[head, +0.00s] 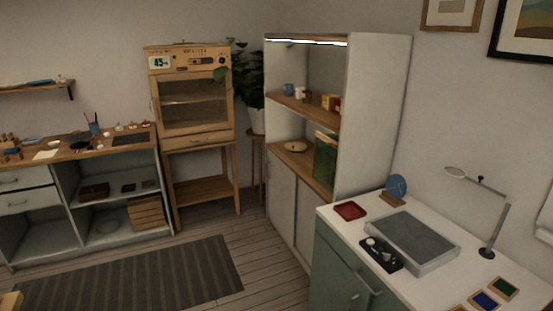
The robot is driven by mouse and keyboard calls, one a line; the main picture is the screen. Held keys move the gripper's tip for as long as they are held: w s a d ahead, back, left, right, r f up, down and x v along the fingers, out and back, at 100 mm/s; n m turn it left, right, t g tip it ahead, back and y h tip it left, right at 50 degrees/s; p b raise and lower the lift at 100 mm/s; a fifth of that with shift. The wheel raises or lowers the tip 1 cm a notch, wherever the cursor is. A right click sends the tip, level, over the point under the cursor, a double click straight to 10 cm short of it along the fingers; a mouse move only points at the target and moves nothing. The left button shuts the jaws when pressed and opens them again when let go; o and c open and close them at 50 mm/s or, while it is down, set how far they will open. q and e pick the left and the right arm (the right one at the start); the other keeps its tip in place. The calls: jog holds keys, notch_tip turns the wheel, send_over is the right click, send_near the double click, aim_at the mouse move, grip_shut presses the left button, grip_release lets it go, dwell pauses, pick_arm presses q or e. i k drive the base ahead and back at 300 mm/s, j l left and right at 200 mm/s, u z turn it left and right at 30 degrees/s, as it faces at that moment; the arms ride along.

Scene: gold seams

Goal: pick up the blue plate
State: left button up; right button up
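A round blue plate (397,187) stands upright, slightly tilted, at the back of the white counter (341,222) on the right. It appears to rest on a small wooden stand (392,200). Thin lines on its face are too small to make out. Neither of my grippers is in view.
On the white counter are a red tray (349,210), a grey slab (412,238), a black tray (381,254) with small items, a lamp (489,252) and several colour swatches. A tall shelf cabinet (373,120) stands behind. The floor with the striped rug (130,280) is clear.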

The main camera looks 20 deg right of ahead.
aim_at(396, 185)
jog(key=i+z, duration=0.5)
jog(key=i+j+z, duration=0.25)
jog(key=z, duration=0.2)
jog(key=i+j+z, duration=0.3)
jog(key=z, duration=0.2)
jog(key=i, duration=0.05)
